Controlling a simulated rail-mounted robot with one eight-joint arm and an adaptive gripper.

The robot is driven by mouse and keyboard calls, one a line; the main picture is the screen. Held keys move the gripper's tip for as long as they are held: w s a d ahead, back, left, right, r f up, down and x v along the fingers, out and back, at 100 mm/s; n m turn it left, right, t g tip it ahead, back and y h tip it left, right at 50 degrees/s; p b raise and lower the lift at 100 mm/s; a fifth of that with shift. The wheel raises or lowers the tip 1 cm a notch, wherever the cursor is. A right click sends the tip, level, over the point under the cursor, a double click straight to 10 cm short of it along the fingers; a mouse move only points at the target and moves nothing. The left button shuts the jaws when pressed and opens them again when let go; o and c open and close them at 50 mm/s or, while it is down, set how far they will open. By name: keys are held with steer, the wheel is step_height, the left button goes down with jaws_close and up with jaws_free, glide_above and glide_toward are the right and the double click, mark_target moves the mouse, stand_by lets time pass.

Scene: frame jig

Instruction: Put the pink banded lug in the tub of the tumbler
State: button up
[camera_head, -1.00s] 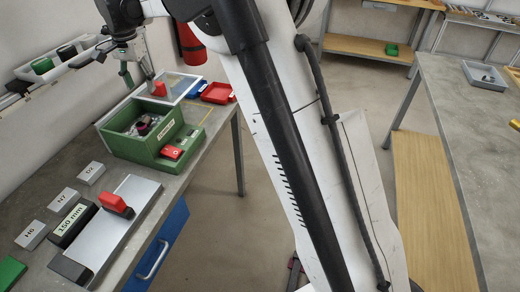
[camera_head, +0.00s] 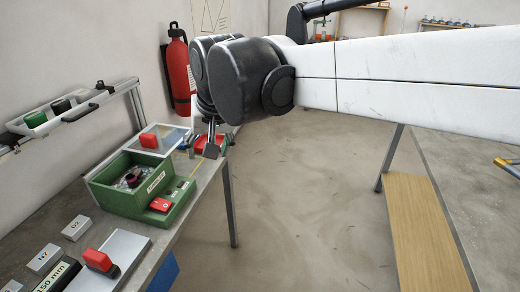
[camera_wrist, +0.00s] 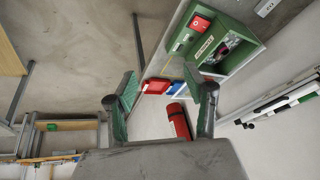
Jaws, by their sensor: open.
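The tumbler is a green box (camera_head: 110,199) on the left bench, with an open tub, a paper label and a red switch (camera_head: 160,204). It also shows at the upper right in the wrist view (camera_wrist: 238,32). Small dark and pinkish parts (camera_head: 131,179) lie in the tub; I cannot tell whether one is the pink banded lug. I cannot identify the lug elsewhere. My gripper (camera_head: 213,146) is above the bench's far right edge, right of the tumbler. In the wrist view its fingers (camera_wrist: 165,92) are apart with nothing held between them.
A pale tray (camera_head: 174,143) with a red-topped block (camera_head: 150,138) stands behind the tumbler. Red (camera_wrist: 155,86) and blue (camera_wrist: 176,88) trays are beside it. A fire extinguisher (camera_head: 179,72) hangs on the wall. A metal plate with a red handle (camera_head: 98,260) lies in front. Open floor lies right of the bench.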

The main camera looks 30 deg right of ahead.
steer(key=s+d+f+n+t, duration=0.2)
steer(key=s+d+f, duration=0.2)
steer(key=s+f, duration=0.4)
steer(key=s, duration=0.5)
steer(key=shift+s+d+n, duration=0.15)
steer(key=shift+s+n, duration=0.15)
steer(key=shift+s, duration=0.05)
stand_by(0.4)
